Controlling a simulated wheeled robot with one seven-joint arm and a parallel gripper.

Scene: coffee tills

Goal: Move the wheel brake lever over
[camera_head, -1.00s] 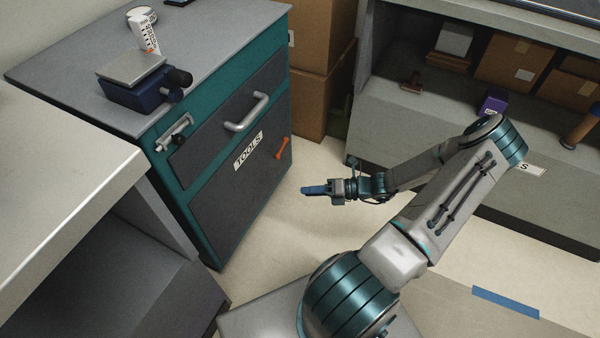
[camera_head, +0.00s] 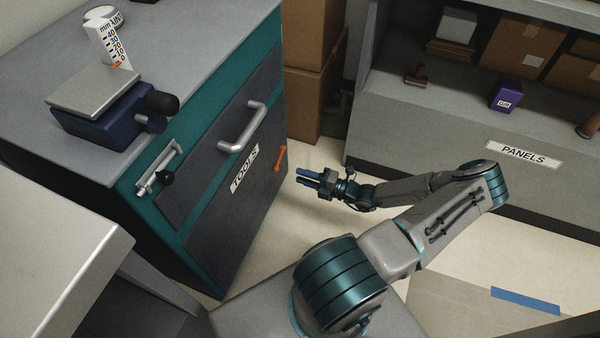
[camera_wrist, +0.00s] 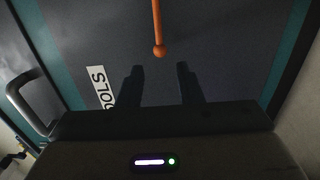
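The orange lever (camera_head: 280,158) is on the dark front of the teal tool cabinet, near its right edge and to the right of the TOOLS label (camera_head: 245,168). In the wrist view the lever (camera_wrist: 157,28) runs down from the top edge and ends in a round knob; its upper end is out of that view. My gripper (camera_head: 303,178) is in front of the cabinet, to the right of and slightly below the lever in the head view. Its two fingers are apart with nothing between them. In the wrist view the knob lies above and between the fingertips (camera_wrist: 159,70), apart from them.
The cabinet has a drawer handle (camera_head: 243,127) and a latch with a black knob (camera_head: 160,170). A blue scale (camera_head: 98,112) stands on its top (camera_head: 190,50). A grey worktop (camera_head: 50,250) is at the left; a shelf unit with a PANELS label (camera_head: 522,153) stands behind my arm.

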